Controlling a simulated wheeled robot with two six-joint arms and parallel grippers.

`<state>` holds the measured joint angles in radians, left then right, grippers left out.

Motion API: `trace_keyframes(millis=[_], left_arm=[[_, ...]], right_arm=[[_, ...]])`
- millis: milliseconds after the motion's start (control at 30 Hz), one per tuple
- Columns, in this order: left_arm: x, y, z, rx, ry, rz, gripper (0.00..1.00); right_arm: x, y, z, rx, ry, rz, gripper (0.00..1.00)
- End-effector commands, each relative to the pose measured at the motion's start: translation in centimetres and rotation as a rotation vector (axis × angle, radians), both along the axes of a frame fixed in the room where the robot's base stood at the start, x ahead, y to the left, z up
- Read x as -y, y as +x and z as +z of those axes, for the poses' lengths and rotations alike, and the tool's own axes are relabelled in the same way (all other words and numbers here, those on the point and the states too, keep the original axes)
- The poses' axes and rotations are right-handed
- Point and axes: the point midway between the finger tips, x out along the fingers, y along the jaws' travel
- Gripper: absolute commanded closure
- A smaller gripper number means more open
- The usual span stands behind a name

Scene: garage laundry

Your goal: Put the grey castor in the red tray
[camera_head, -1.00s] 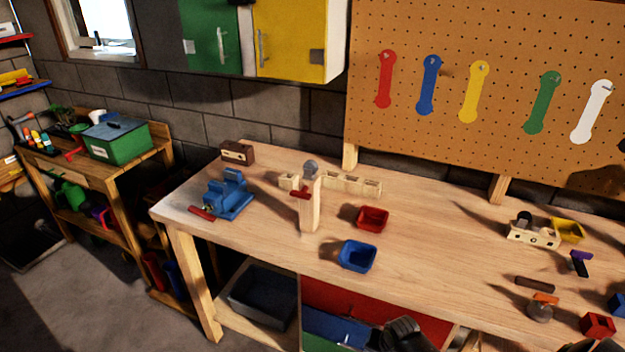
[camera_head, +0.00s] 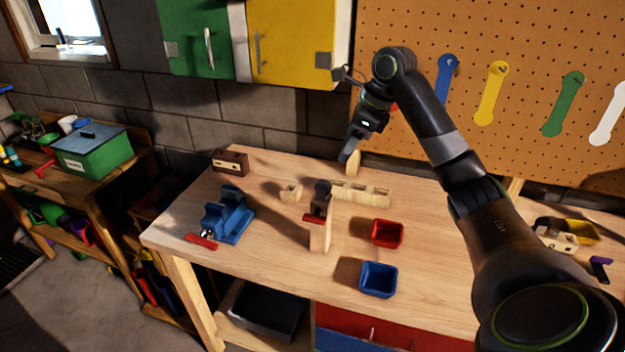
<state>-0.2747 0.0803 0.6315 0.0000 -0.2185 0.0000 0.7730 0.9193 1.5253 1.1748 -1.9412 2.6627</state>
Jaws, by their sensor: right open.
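The red tray (camera_head: 387,233) is small and open-topped, and stands on the workbench just behind a blue tray (camera_head: 378,279). A dark grey piece (camera_head: 322,188) sits on top of an upright wooden post (camera_head: 320,236) left of the red tray. It may be the grey castor, but its shape is too small and shaded to be sure. My right gripper (camera_head: 347,155) is open and empty, raised above the back of the bench, beyond the post and apart from it. My left gripper is out of view.
A blue vise (camera_head: 229,216) with a red handle stands at the left of the bench. A wooden slotted block (camera_head: 360,193) lies behind the post. Bare bench surrounds the red tray.

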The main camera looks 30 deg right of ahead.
Motion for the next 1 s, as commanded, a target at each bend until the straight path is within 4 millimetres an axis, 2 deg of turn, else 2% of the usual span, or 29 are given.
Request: trace_keyframes(millis=[67, 167, 333, 633, 867, 1000], left_arm=[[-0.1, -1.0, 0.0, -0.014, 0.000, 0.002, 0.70], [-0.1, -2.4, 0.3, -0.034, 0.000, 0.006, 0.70], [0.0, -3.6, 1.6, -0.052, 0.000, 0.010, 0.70], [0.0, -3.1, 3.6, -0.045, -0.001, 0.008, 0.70], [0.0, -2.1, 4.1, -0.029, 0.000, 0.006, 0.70], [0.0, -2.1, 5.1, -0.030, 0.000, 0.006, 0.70]], right_arm=[[0.1, -0.1, 1.2, -0.009, 0.016, -0.036, 0.49], [0.0, 0.0, 1.2, -0.017, 0.028, -0.055, 0.49], [-0.9, 0.9, -1.7, -0.020, 0.032, -0.057, 0.49], [-2.5, 2.7, -7.5, -0.018, 0.031, -0.057, 0.49], [-2.9, 3.4, -9.5, -0.015, 0.028, -0.056, 0.49], [-3.2, 3.7, -10.4, -0.017, 0.030, -0.056, 0.49]])
